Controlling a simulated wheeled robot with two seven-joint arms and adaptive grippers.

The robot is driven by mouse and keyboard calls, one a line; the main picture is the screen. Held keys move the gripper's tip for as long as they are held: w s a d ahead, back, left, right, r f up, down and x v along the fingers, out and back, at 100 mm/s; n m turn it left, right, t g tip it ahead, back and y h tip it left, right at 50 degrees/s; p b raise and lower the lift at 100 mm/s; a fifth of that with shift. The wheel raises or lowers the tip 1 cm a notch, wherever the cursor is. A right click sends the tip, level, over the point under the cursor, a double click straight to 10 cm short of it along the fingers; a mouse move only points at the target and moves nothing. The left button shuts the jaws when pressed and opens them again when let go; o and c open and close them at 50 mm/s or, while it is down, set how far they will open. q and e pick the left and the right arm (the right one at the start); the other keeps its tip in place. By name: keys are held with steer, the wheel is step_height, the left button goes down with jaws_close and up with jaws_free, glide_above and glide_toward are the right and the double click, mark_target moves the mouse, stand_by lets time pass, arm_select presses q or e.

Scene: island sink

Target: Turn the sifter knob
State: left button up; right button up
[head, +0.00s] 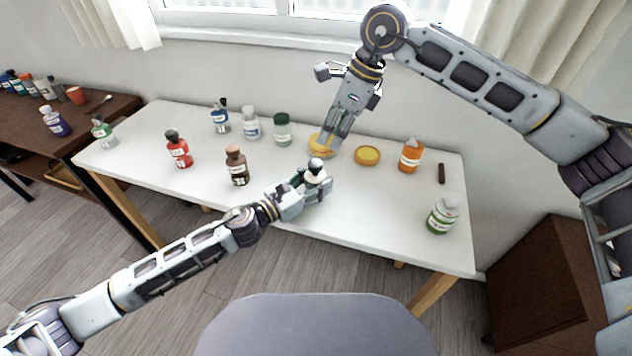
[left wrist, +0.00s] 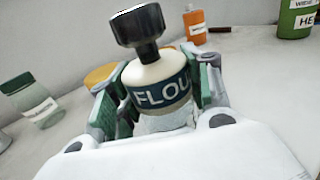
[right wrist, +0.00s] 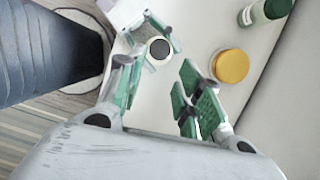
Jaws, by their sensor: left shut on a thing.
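The flour sifter is a cream jar with a dark blue FLOUR label (left wrist: 160,94) and a black knob (left wrist: 139,30) on top. My left gripper (head: 316,187) is shut around its body. In the head view the sifter's black knob (head: 315,165) sticks up above the fingers. The knob also shows from above in the right wrist view (right wrist: 160,49), ahead of the fingers. Its base is hidden, so I cannot tell whether it touches the table. My right gripper (right wrist: 158,100) is open and empty. In the head view it points down behind the sifter, apart from the knob.
Behind the sifter are two yellow discs, one partly behind my right gripper (head: 322,145) and one clear (head: 367,155). An orange bottle (head: 411,156) and a green-labelled jar (head: 443,214) stand right. Several bottles stand left, including a brown one (head: 237,166). The front right tabletop (head: 380,215) is clear.

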steer(key=shift+o, duration=0.3)
steer(key=o, duration=0.4)
steer(key=shift+r, duration=0.15)
steer(key=a+r+n+h, duration=0.1)
steer(key=a+r, duration=0.1)
steer(key=a, duration=0.3)
steer(key=a+r+n, duration=0.1)
steer(key=a+r, duration=0.2)
steer(key=a, duration=0.1)
steer(key=d+n+h, duration=0.1)
steer(key=n, duration=0.3)
steer(key=d+f+n+h, duration=0.1)
steer(key=d+n, duration=0.1)
steer(key=n, duration=0.2)
steer(key=d+f+n+h, duration=0.1)
steer(key=d+n, duration=0.1)
steer(key=n, duration=0.2)
steer(key=shift+w+f+g, duration=0.1)
steer(key=shift+w+g, duration=0.2)
steer(key=shift+w, duration=0.05)
